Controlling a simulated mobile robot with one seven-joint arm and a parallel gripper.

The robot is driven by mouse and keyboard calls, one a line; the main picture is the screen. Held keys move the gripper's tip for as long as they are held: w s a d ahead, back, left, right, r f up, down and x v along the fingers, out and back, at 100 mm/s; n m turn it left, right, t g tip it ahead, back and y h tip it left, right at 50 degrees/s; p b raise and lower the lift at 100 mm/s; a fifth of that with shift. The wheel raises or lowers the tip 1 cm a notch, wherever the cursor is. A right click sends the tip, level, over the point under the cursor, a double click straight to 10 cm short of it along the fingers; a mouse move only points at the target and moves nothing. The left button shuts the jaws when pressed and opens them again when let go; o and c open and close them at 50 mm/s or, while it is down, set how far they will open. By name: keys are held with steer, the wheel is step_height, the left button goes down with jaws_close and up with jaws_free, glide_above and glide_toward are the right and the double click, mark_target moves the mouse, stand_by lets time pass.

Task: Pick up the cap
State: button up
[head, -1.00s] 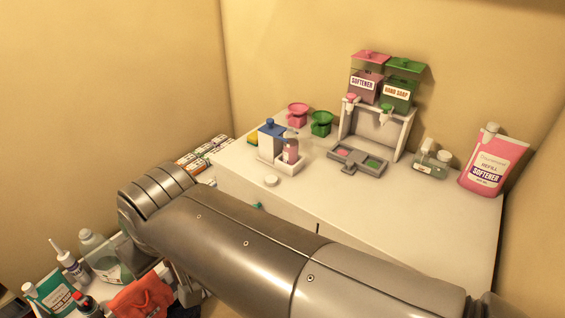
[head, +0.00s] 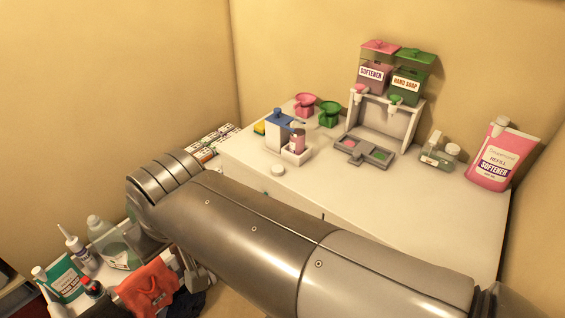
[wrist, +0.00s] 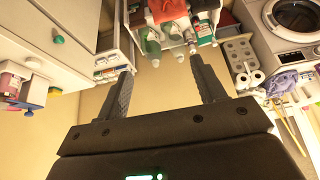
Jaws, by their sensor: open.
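A small round white cap (head: 278,170) lies on the white counter top (head: 400,215), in front of the pink bottle and its white holder. A small white round thing (wrist: 33,62) at the left of the wrist view may be the same cap; I cannot be sure. My gripper (wrist: 161,67) is open, with its two dark fingers apart and nothing between them. In the head view my arm crosses in front of the counter and hides most of the gripper, which is apart from the cap, low and to its left.
A white holder with a blue-capped container and pink bottle (head: 297,143) stands behind the cap. A dispenser stand (head: 385,125), a clear bottle (head: 436,157) and a softener pouch (head: 502,158) are farther right. Several bottles and a red cloth (head: 147,287) sit lower left.

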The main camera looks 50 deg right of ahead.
steer(key=w+d+r+g, duration=0.2)
steer(key=w+d, duration=0.6)
steer(key=m+g, duration=0.2)
steer(key=g, duration=0.2)
glide_above(278, 168)
step_height(278, 168, down, 13)
step_height(278, 168, down, 10)
steer(key=shift+r, duration=0.1)
steer(key=c, duration=1)
